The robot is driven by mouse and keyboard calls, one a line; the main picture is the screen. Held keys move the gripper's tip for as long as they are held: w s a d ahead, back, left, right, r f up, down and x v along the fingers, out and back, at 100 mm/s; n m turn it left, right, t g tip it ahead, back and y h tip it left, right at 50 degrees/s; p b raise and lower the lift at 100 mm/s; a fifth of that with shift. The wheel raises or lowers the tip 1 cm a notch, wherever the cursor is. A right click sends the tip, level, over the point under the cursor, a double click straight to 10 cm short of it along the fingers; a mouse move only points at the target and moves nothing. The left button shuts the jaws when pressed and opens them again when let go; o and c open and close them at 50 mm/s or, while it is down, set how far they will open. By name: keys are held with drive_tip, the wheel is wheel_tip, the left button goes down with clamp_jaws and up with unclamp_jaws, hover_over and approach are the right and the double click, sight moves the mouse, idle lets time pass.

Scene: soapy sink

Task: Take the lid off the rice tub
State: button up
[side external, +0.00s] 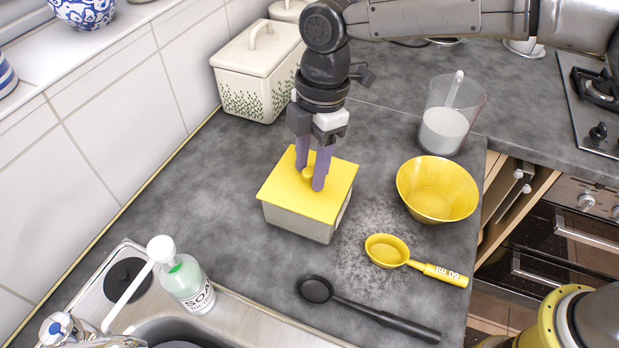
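The rice tub (300,223) is a pale box standing on the grey counter. Its flat yellow lid (335,178) rests on top and has a small round yellow knob (308,173) in the middle. My gripper (311,176) points down over the lid, with its two purple fingers on either side of the knob. The fingertips are down near the lid's surface. The gap between them is about as wide as the knob, and I cannot tell whether they press on it. The inside of the tub is hidden by the lid.
A yellow bowl (438,192) and a clear jug (450,118) of white contents stand to the right. A yellow measuring scoop (388,250) and a black spoon (365,308) lie in front. A soap bottle (188,284) stands by the sink. A cream lidded bin (257,75) is behind.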

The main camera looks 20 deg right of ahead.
clamp_jaws()
drive_tip(key=shift+r, duration=0.1)
